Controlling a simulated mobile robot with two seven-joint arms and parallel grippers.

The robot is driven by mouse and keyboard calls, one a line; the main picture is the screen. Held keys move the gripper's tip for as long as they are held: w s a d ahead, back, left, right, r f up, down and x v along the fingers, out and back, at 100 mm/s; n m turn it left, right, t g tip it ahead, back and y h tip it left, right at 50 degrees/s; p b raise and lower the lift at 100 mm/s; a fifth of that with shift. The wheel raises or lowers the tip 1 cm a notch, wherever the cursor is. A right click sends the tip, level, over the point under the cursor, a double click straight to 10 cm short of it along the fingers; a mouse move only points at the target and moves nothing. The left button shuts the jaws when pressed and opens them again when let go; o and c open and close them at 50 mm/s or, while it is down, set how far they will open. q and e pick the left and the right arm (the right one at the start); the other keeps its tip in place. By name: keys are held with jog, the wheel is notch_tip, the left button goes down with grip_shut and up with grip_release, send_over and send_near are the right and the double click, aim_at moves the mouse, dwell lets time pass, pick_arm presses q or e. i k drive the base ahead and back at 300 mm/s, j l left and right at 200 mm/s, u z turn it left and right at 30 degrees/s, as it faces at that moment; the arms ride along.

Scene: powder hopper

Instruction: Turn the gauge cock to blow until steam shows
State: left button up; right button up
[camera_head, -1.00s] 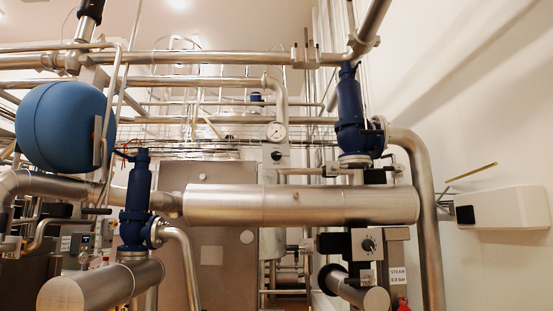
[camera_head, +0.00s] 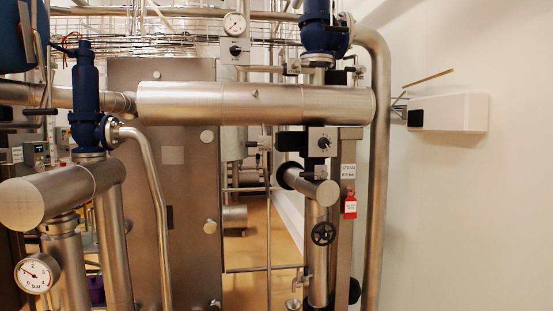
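A round white pressure gauge (camera_head: 235,24) sits at the top centre, above a pale plate with a black knob (camera_head: 235,50). A second black knob (camera_head: 323,143) is on a metal plate below the large horizontal pipe, at right of centre. A small white label (camera_head: 348,171) is beside it; its text is too small to read surely. I cannot tell which knob is the gauge cock, and their position marks are not readable. Another gauge (camera_head: 37,274), marked bar, is at lower left. No steam shows. Neither of my grippers is in view.
A large steel pipe (camera_head: 255,103) crosses the middle. A black handwheel (camera_head: 323,233) and a red tag (camera_head: 350,207) are at lower right of centre. Blue valves (camera_head: 88,105) stand left and top right. A white wall box (camera_head: 448,113) juts out at right. Tan floor (camera_head: 245,255) shows between pipes.

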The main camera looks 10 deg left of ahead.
aim_at(235, 51)
jog(key=i+l+u, duration=0.35)
jog(key=i+l, duration=0.6)
jog(key=i, duration=0.05)
